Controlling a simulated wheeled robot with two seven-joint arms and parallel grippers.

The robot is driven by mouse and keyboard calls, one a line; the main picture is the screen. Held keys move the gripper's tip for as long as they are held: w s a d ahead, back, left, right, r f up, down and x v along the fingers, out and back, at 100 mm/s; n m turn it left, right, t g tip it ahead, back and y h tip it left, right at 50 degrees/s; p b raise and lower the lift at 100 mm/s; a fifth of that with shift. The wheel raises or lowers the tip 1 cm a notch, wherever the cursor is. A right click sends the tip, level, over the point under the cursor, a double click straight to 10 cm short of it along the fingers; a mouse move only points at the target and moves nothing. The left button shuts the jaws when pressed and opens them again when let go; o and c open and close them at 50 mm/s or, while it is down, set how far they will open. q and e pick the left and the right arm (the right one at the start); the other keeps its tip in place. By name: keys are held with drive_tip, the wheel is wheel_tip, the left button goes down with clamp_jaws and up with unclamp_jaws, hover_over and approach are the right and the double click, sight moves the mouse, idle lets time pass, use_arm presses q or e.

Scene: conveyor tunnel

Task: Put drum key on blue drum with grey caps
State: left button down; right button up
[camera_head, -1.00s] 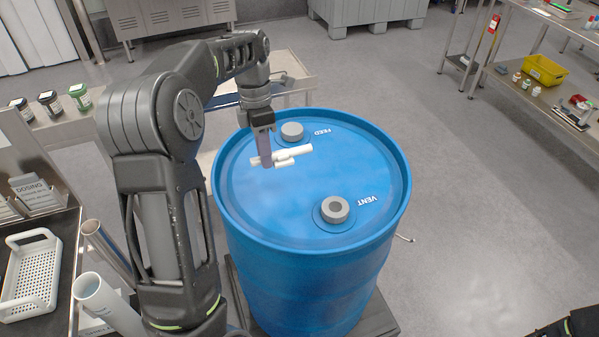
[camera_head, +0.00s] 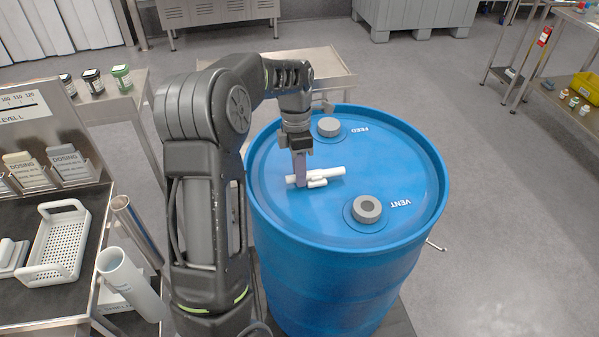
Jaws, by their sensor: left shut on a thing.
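The blue drum (camera_head: 290,245) stands upright in the middle of the head view. Its lid has a grey cap marked FEED (camera_head: 328,127) at the far side and a grey cap marked VENT (camera_head: 366,208) nearer on the right. My left gripper (camera_head: 302,180) points down over the left-centre of the lid. It is shut on the white drum key (camera_head: 330,175), a bar with short stubs. The key lies about level, at or just above the lid; I cannot tell if it touches. The gripper hides part of the key. My right gripper is not in view.
A dark-topped bench at the left holds a white perforated basket (camera_head: 60,240) and DOSING boxes (camera_head: 70,165). White and metal tubes (camera_head: 125,268) stand beside it. A low cart (camera_head: 335,75) is behind the drum.

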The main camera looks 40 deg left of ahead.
use_arm(q)
drive_tip(key=shift+f, duration=0.3)
drive_tip(key=shift+f, duration=0.15)
drive_tip(key=c, duration=1.6)
unclamp_jaws()
